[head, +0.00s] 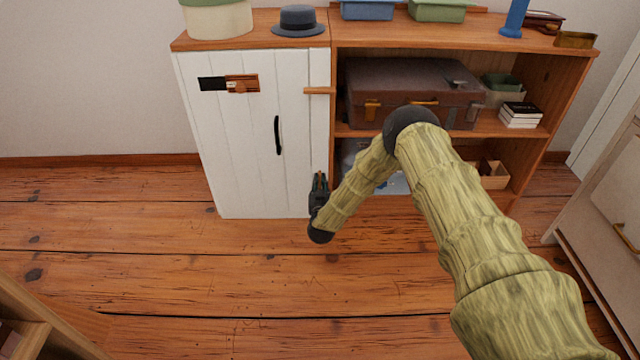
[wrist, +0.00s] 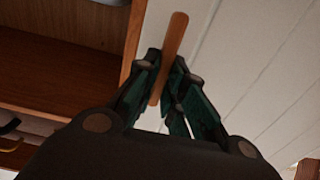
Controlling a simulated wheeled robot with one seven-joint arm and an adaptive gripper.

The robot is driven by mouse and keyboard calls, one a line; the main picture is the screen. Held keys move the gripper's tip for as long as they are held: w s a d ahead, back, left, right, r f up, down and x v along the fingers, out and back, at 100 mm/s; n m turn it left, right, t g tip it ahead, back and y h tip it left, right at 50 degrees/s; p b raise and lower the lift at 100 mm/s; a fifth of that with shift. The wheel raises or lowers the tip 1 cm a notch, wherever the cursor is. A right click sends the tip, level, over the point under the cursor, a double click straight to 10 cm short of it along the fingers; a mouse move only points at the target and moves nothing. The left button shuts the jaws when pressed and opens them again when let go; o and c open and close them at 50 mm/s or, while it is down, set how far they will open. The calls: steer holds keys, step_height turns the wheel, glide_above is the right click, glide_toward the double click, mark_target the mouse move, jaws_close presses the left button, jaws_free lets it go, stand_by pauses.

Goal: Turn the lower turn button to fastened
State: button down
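The lower turn button (wrist: 173,40) is a slim, round-ended wooden bar in the wrist view. It lies on the white strip at the cabinet door's edge, running roughly along that edge and clear of the orange-brown frame beside it. My gripper (wrist: 166,66) has its dark green fingers on either side of the button, very close to it. I cannot tell whether both fingers press on it. In the head view my gripper (head: 319,178) is low at the door's right edge and largely hides the lower button. The upper turn button (head: 319,91) lies level across the door edge.
The white cabinet door (head: 235,160) has a black handle (head: 278,135) and a sliding latch (head: 230,84). Right of it, open shelves hold a brown suitcase (head: 410,93), books (head: 520,115) and a wooden box (head: 493,175). The floor (head: 220,270) in front is clear.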

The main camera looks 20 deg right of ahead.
steer(key=shift+r, duration=0.1)
steer(key=n+p, duration=0.1)
steer(key=n, duration=0.5)
steer(key=a+f+n, duration=0.1)
steer(key=n, duration=0.4)
steer(key=n+p, duration=0.1)
steer(key=n, duration=0.5)
steer(key=shift+w+a+f+n+p, duration=0.15)
steer(key=shift+w+f+n+p, duration=0.05)
steer(key=shift+f+n+p, duration=0.15)
steer(key=shift+n, duration=0.25)
stand_by(0.4)
steer(key=c, duration=1.5)
jaws_free()
steer(key=shift+s, duration=0.1)
